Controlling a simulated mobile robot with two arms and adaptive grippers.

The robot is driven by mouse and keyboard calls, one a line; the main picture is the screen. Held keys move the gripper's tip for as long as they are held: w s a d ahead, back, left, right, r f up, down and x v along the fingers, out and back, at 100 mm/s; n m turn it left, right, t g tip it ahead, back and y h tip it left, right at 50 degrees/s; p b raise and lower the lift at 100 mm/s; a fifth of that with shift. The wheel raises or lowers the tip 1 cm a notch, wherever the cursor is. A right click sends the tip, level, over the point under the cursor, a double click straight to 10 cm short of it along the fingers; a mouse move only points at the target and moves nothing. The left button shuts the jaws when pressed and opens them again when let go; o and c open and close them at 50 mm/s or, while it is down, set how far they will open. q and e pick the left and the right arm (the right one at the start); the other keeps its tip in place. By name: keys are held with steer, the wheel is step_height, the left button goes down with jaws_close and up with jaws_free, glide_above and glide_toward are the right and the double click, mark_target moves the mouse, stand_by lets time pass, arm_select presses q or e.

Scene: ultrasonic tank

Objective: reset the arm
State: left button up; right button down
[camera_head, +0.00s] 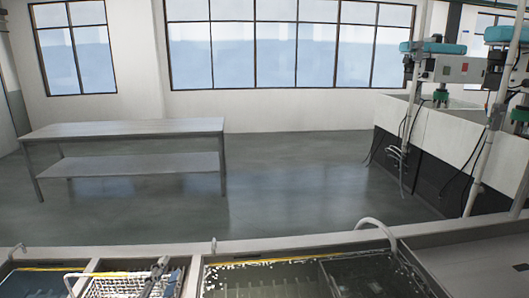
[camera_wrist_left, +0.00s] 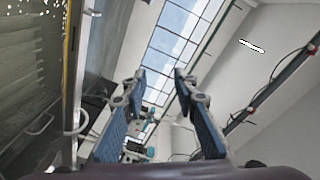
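The wrist camera looks up toward the windows and ceiling. My right gripper is not in view.
The left tank (camera_head: 28,285) and a larger tank (camera_head: 290,278) with liquid lie along the bottom. A metal table (camera_head: 125,130) stands at the back left. White-walled equipment (camera_head: 440,135) stands at right. The floor between is clear.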

arm_select(q)
steer(key=s+a+f+n+g+y, duration=0.1)
steer(key=s+a+f+n+g, duration=0.1)
steer(key=s+f+n+g, duration=0.9)
steer(key=s+d+f+g+h, duration=0.1)
steer(key=s+d+f+g, duration=0.1)
steer(key=s+f, duration=0.6)
steer(key=s+d+f+g+h, duration=0.1)
steer(key=s+f, duration=0.4)
steer(key=s, duration=0.5)
step_height(320, 180, down, 32)
steer(key=s+g+b, duration=0.2)
steer(key=s+b, duration=0.1)
steer(key=b, duration=0.3)
steer(key=s+a+f+b, duration=0.1)
steer(key=s+f+b, duration=0.1)
steer(key=s+f, duration=0.6)
steer(key=s+a+f+b, duration=0.1)
steer(key=s+f+b, duration=0.1)
steer(key=s+f, duration=0.6)
step_height(320, 180, down, 6)
steer(key=shift+s+a+r+m+g+y+b, duration=0.2)
steer(key=shift+s+m+g+y+b, duration=0.1)
steer(key=shift+s+m+g+b, duration=0.1)
